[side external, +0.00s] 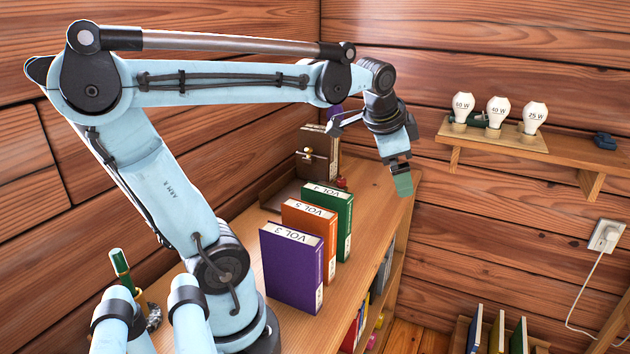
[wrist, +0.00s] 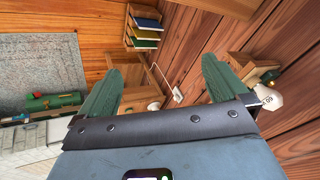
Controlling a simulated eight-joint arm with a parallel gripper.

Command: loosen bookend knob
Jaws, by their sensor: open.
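A brown bookend (side external: 311,168) stands at the far end of the wooden shelf top, beyond the books. A small brass-coloured knob (side external: 308,152) shows on its face. Its base plate lies on the shelf top, partly hidden by the books. My gripper (side external: 403,184) has green fingers and hangs to the right of the bookend, apart from it, near the shelf's right edge. In the wrist view the green fingers of my gripper (wrist: 164,68) are spread wide with nothing between them. The bookend and its knob do not show in the wrist view.
Purple (side external: 290,265), orange (side external: 308,228) and green (side external: 333,215) books stand in front of the bookend. A wall shelf (side external: 555,154) at right holds three bulbs (side external: 497,110) on a stand and a dark blue object (side external: 604,140). An outlet (side external: 606,236) is below.

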